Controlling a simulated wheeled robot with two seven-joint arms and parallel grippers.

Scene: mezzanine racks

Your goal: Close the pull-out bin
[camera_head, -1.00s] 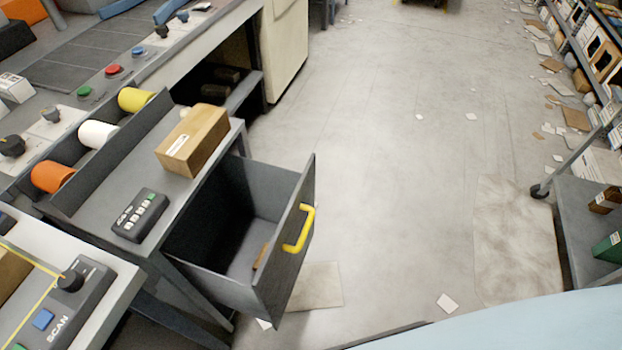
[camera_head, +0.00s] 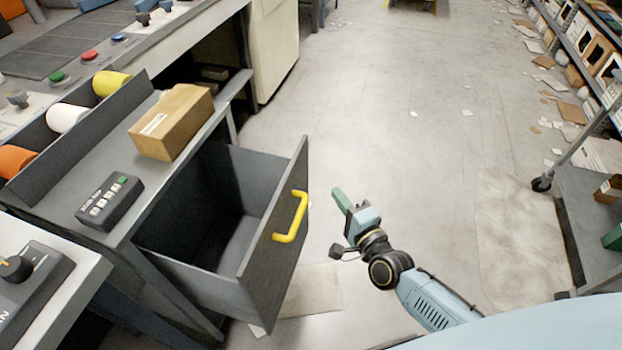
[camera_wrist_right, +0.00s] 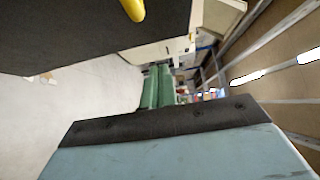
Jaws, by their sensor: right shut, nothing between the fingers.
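The pull-out bin (camera_head: 262,268) is a dark grey drawer standing open to the right from under the grey bench. Its front carries a yellow bar handle (camera_head: 293,217). My right gripper (camera_head: 340,198), with green fingers, is shut and empty to the right of the bin front, apart from the handle. In the right wrist view the shut green fingers (camera_wrist_right: 158,88) show at centre, with the dark bin front (camera_wrist_right: 80,35) above left and part of the yellow handle (camera_wrist_right: 133,9) at the top edge. My left gripper is out of view.
A cardboard box (camera_head: 172,122) and a dark keypad (camera_head: 109,202) rest on the bench top (camera_head: 150,185) above the bin. A grey cart (camera_head: 590,225) stands at the right. The floor (camera_head: 400,140) between is open, with scattered papers.

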